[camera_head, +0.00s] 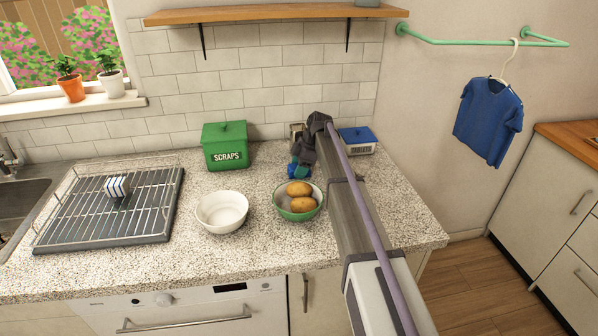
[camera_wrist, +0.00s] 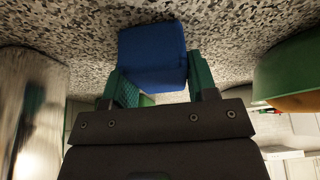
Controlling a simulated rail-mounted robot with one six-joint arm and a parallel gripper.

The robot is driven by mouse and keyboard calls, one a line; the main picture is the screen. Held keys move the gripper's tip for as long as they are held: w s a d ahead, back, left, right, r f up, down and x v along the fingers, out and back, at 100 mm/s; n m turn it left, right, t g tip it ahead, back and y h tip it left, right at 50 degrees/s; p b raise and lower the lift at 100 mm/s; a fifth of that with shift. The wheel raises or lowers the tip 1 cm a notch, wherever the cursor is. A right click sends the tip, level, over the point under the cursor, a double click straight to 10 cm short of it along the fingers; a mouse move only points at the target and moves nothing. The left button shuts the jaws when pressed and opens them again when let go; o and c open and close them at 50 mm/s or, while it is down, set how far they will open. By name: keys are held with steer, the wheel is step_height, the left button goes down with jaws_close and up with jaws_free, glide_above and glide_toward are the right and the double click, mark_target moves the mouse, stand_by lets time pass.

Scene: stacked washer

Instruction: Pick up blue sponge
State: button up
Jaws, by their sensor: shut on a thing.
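The blue sponge (camera_wrist: 152,52) is between the two green fingers of my gripper (camera_wrist: 158,76) in the wrist view. The fingers press on its left and right sides, so my gripper is shut on it. In the head view, the blue sponge (camera_head: 291,172) shows as a small patch by my gripper (camera_head: 298,168), just behind the green bowl, partly hidden by it. I cannot tell whether the sponge rests on the counter or is slightly above it.
A green bowl (camera_head: 281,206) with potatoes stands close in front of my gripper. A white bowl (camera_head: 222,212), green scraps bin (camera_head: 225,148), blue-lidded box (camera_head: 357,139) and dish rack (camera_head: 150,222) stand on the speckled counter (camera_head: 180,262). A shelf (camera_head: 270,14) hangs above.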

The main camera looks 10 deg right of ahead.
steer(key=shift+c, duration=0.7)
